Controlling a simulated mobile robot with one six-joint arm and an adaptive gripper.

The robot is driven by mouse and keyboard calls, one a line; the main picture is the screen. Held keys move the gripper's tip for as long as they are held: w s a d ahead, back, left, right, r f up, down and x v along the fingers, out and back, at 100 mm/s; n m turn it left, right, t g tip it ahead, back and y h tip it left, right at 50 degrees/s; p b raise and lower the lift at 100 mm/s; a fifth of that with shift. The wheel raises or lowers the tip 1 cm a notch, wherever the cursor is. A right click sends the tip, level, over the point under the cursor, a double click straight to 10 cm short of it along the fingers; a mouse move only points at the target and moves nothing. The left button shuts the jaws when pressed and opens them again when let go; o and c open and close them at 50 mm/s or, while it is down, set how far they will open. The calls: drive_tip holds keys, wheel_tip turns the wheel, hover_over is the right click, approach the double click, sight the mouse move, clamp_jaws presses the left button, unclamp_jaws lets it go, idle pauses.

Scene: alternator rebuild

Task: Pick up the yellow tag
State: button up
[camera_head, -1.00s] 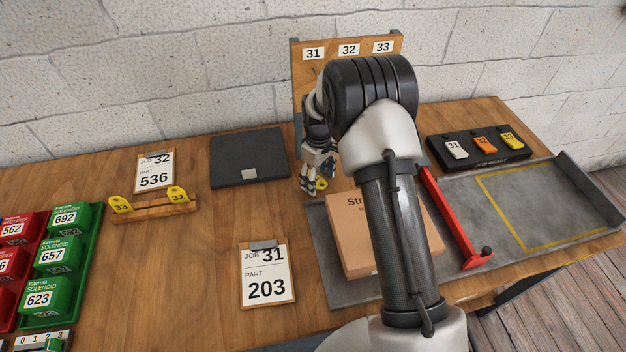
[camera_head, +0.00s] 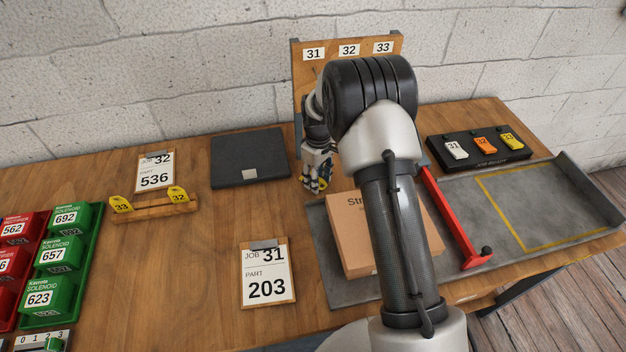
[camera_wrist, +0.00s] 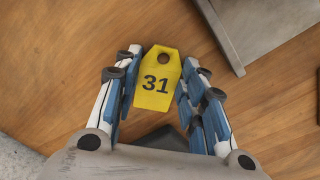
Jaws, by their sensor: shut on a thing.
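The yellow tag (camera_wrist: 157,97) with the number 31 and a hole near its top sits between the fingers in the wrist view. My gripper (camera_wrist: 157,90) is shut on it, one blue-padded finger on each side. In the head view my gripper (camera_head: 318,182) is low over the table behind the cardboard box, and only a sliver of yellow shows at its fingertips. Two more yellow tags, 33 (camera_head: 121,204) and 32 (camera_head: 178,194), stand in a wooden rack (camera_head: 152,210) to the left.
The cardboard box (camera_head: 350,240) stands on a grey tray close to my gripper. A board with labels 31, 32, 33 (camera_head: 300,85) rises behind it. A dark flat pad (camera_head: 235,158) lies left.

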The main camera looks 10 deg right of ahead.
drive_tip(key=shift+d+f, duration=0.1)
drive_tip(key=shift+f, duration=0.05)
drive_tip(key=shift+c, duration=0.3)
wheel_tip(320, 180, up, 4)
drive_tip(key=shift+w+f+p, duration=0.1)
drive_tip(key=shift+p, duration=0.75)
drive_tip(key=s+a, duration=0.3)
drive_tip(key=a, duration=0.1)
drive_tip(key=s+a+p, duration=0.1)
drive_tip(key=s+a, duration=0.3)
drive_tip(key=a, duration=0.1)
drive_tip(key=s+a+p, duration=0.1)
drive_tip(key=s+a, duration=0.3)
drive_tip(key=a, duration=0.1)
drive_tip(key=shift+s, duration=0.2)
